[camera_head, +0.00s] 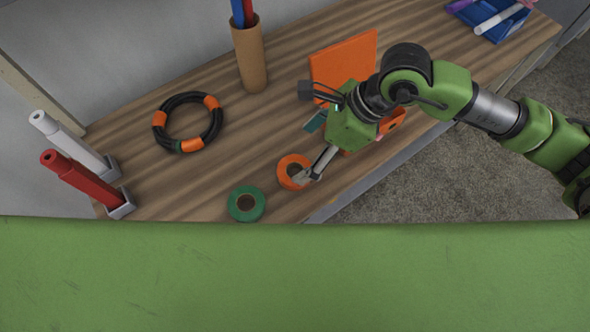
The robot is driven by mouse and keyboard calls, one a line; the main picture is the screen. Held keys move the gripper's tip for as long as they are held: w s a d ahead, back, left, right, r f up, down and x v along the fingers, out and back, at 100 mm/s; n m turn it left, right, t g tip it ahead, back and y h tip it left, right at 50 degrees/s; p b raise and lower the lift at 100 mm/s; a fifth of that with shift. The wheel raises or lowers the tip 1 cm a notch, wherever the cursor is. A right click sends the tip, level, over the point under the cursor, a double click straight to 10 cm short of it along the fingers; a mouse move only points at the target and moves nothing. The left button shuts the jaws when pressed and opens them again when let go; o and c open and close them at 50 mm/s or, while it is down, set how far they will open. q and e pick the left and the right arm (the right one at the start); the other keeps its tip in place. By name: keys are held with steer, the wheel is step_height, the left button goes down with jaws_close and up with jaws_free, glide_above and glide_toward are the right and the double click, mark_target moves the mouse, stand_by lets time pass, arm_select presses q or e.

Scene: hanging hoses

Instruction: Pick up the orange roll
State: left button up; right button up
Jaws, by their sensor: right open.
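The orange roll (284,168) is a small ring of tape lying flat on the wooden table, near its front edge. My right gripper (304,179) comes in from the right, with its fingertips at the roll's right side. The fingers overlap the roll's edge in the head view; I cannot tell whether they touch it. The right gripper is open, and the roll still lies on the table. My left gripper is not in view.
A green roll (246,204) lies just left of the orange one. A black and orange hose ring (188,122), a cardboard tube (249,58), red (80,179) and white (69,142) cylinders, an orange box (343,62) and a blue tray (500,24) stand around. The table's middle is clear.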

steer(key=w+d+f+h, duration=0.1)
steer(key=w+d+f, duration=0.1)
steer(key=d, duration=0.1)
steer(key=p, duration=0.2)
glide_above(296, 170)
steer(key=d, duration=0.2)
steer(key=f, duration=0.6)
steer(key=shift+s+d+f, duration=0.1)
steer(key=shift+s+d, duration=0.05)
steer(key=shift+s, duration=0.05)
steer(key=p+x, duration=0.2)
steer(key=x, duration=0.3)
steer(key=shift+f+p, duration=0.2)
steer(key=shift+p, duration=0.1)
steer(key=shift+f, duration=0.3)
steer(key=c, duration=1.3)
